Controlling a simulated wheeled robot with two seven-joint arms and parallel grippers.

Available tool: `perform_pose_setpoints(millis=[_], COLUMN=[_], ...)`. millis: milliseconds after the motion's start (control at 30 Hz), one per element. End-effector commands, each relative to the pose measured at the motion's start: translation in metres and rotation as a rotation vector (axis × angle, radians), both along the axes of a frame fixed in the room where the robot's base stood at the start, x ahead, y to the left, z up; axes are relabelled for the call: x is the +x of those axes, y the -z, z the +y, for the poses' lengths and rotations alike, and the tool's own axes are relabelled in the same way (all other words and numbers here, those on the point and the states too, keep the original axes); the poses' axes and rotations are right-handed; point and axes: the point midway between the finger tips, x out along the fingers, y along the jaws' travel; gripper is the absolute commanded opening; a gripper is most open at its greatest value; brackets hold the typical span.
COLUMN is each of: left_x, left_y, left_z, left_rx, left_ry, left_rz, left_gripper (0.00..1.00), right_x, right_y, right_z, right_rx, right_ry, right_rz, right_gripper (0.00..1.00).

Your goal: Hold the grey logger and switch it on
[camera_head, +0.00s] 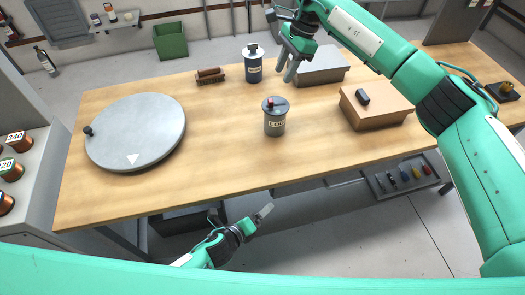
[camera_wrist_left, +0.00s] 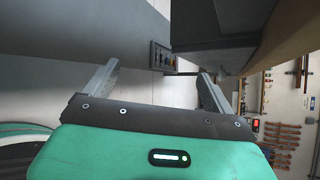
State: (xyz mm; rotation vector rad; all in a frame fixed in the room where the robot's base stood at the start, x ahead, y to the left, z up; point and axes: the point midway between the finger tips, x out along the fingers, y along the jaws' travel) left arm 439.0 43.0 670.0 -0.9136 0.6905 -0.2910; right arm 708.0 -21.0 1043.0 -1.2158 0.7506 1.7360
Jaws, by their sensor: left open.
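The grey logger (camera_head: 274,120) stands upright near the middle of the wooden table, with a label reading "LOG" and a red button on its dark top. A second, darker blue-grey canister (camera_head: 252,68) with a label stands behind it. My right gripper (camera_head: 283,75) is above the table, behind the logger and just right of the dark canister; its fingers are apart and empty. My left gripper (camera_head: 266,211) is low, in front of the table's front edge and apart from the logger. In the left wrist view the left gripper (camera_wrist_left: 159,70) is open with nothing between its fingers.
A round grey disc (camera_head: 136,130) with a white triangle fills the table's left. A brown brush-like block (camera_head: 210,76) lies at the back. A cardboard-coloured box (camera_head: 375,110) and a grey-lidded box (camera_head: 320,66) stand at the right. Bare tabletop surrounds the logger.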

Motion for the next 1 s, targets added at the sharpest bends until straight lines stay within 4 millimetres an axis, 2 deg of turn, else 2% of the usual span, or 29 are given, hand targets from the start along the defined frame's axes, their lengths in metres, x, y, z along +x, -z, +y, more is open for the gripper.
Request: perform_pose_setpoints(millis=[33, 100, 300, 333, 467, 633, 700, 800, 1000], left_x=[-0.002, -0.009, -0.038, -0.037, 0.001, 0.054, 0.075, 0.096, 0.115], left_y=[-0.027, -0.061, -0.15, -0.164, -0.193, -0.234, -0.245, -0.224, -0.193], left_z=[-0.015, -0.034, -0.074, -0.077, -0.067, -0.038, -0.023, -0.016, -0.012], left_rx=[0.037, 0.097, 0.249, 0.288, 0.471, 0.722, 0.819, 0.844, 0.831], left_ry=[0.074, 0.17, 0.37, 0.375, 0.278, 0.085, -0.003, -0.052, -0.085], left_rz=[-0.09, -0.217, -0.57, -0.63, -0.777, -0.913, -0.936, -0.881, -0.8], left_gripper=[0.88, 0.88, 0.88, 0.88, 0.88, 0.88, 0.88, 0.88, 0.88], right_x=[0.0, 0.0, 0.0, 0.0, 0.0, 0.0, 0.0, 0.0, 0.0], right_y=[0.0, 0.0, 0.0, 0.0, 0.0, 0.0, 0.0, 0.0, 0.0], right_z=[0.0, 0.0, 0.0, 0.0, 0.0, 0.0, 0.0, 0.0, 0.0], right_rx=[0.0, 0.0, 0.0, 0.0, 0.0, 0.0, 0.0, 0.0, 0.0], right_ry=[0.0, 0.0, 0.0, 0.0, 0.0, 0.0, 0.0, 0.0, 0.0], right_rz=[0.0, 0.0, 0.0, 0.0, 0.0, 0.0, 0.0, 0.0, 0.0], right_gripper=[0.36, 0.36, 0.36, 0.36, 0.36, 0.36, 0.36, 0.36, 0.36])
